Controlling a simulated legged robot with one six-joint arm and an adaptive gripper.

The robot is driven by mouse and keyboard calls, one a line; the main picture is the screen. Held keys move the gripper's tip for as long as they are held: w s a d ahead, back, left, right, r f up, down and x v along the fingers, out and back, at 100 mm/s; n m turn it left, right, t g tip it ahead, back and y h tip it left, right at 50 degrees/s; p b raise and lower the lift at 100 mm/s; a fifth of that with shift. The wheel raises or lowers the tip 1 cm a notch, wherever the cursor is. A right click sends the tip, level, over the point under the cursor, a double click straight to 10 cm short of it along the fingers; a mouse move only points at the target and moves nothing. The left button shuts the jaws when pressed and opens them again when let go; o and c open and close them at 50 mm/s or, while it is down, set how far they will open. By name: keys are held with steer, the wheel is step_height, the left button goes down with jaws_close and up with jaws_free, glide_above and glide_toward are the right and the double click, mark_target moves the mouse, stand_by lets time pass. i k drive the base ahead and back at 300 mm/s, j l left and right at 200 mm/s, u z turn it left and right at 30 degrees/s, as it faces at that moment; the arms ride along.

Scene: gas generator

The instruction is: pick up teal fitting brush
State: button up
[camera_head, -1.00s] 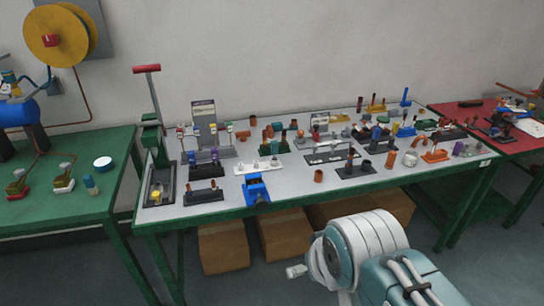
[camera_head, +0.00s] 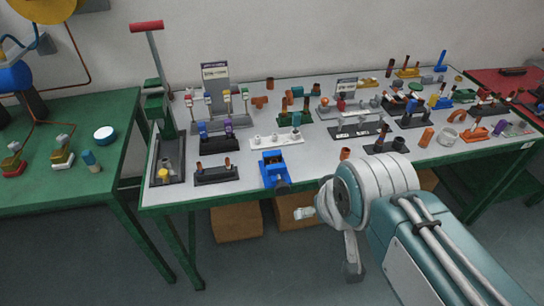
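I cannot pick out the teal fitting brush with certainty at this size. A small teal upright piece (camera_head: 296,119) stands by the white rack (camera_head: 262,141) on the long grey-topped bench (camera_head: 250,195). Several small uprights with red, blue, yellow and green tops (camera_head: 226,94) stand to its left. My teal and white arm rises in front of the bench at lower right. A grey part of it hangs down at the bench's front side, apart from the small pieces. My gripper's fingertips do not show clearly, and I see nothing held.
A blue vise-like block (camera_head: 273,167) sits at the bench's front edge. A tall lever press with a red handle (camera_head: 147,26) stands at its left end. Cardboard boxes (camera_head: 237,223) lie beneath. A green table (camera_head: 60,185) is at left, a red one (camera_head: 500,80) at right.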

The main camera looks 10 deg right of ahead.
mark_target(297, 117)
steer(key=i+l, duration=0.3)
steer(key=i, duration=0.2)
steer(key=i+l, duration=0.25)
steer(key=i, duration=0.3)
